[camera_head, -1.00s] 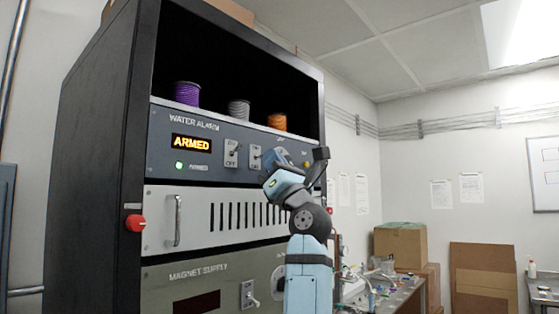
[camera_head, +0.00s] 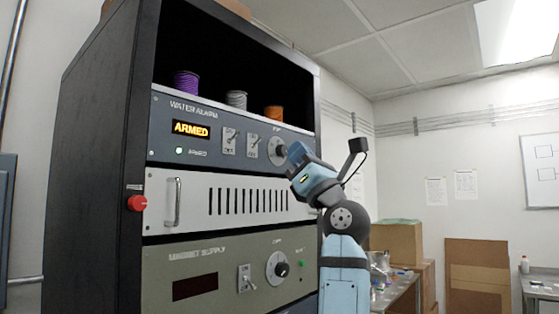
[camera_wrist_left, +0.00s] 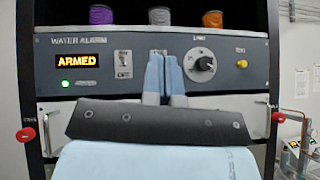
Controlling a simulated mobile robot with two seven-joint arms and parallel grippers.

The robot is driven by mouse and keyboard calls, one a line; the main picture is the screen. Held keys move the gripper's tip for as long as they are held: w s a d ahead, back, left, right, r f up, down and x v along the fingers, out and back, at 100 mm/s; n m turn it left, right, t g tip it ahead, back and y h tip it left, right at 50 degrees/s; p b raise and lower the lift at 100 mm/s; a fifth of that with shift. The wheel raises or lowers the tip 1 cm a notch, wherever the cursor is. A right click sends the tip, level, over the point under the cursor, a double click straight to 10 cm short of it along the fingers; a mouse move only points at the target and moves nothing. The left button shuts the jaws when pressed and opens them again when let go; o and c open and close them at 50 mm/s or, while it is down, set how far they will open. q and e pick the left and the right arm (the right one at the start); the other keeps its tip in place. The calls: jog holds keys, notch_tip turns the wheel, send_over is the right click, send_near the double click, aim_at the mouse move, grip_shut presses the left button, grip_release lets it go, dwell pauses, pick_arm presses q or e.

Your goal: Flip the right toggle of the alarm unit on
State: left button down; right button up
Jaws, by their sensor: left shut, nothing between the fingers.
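The alarm unit (camera_head: 210,158) is a blue-grey rack panel marked WATER ALARM, with a lit ARMED display (camera_head: 191,129) and a green light. Its left toggle (camera_head: 229,141) and right toggle (camera_head: 252,144) stand side by side, left of a round knob (camera_head: 278,150). The lever positions are too small to tell. My left gripper (camera_head: 297,153) is in front of the panel's right end. In the left wrist view, its blue fingers (camera_wrist_left: 164,62) are shut and empty, covering most of the right toggle (camera_wrist_left: 158,52). Contact cannot be told. My right gripper is out of view.
Below are a white vented panel (camera_head: 225,181) with a handle and a magnet supply panel (camera_head: 210,264) with its own toggle and knob. A red button (camera_head: 137,203) sits on the rack's left edge. Spools (camera_head: 236,100) stand above. Cardboard boxes (camera_head: 398,241) are at the right.

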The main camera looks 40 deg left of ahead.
pick_arm(q)
jog(key=d, duration=0.3)
jog(key=shift+s+d, duration=0.3)
jog(key=shift+d, duration=0.05)
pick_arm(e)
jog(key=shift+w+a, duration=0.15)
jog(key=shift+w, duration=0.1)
pick_arm(q)
jog(key=shift+a, duration=0.1)
